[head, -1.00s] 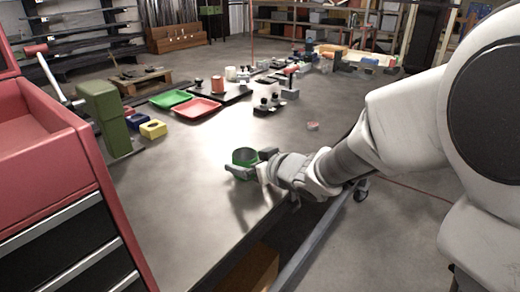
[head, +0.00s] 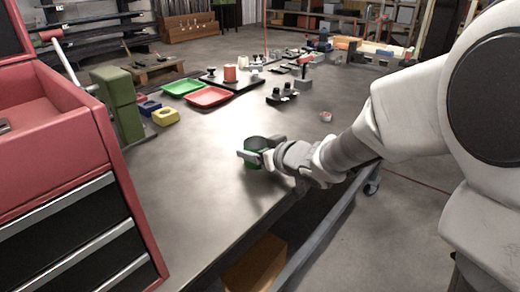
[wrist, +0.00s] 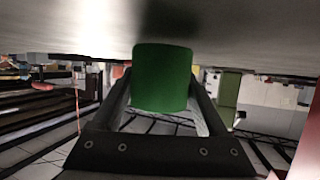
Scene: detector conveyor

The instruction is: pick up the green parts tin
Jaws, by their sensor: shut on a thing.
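The green parts tin (head: 252,164) is a small open-topped cup, seen near the front right edge of the work table (head: 205,195). My gripper (head: 258,152) reaches it from the right, with its fingers around the tin's sides. In the wrist view the tin (wrist: 162,78) sits between the two fingers of my gripper (wrist: 160,90), which is shut on it. The fingers and hand hide part of the tin in the head view. I cannot tell for certain whether the tin's base is clear of the table top.
A red tool chest (head: 60,150) stands at the left, with a green post-like object (head: 118,103) beside it. Yellow (head: 165,117) and blue blocks, a red tray (head: 209,96) and a green tray (head: 182,87) lie farther back. The table around the tin is clear.

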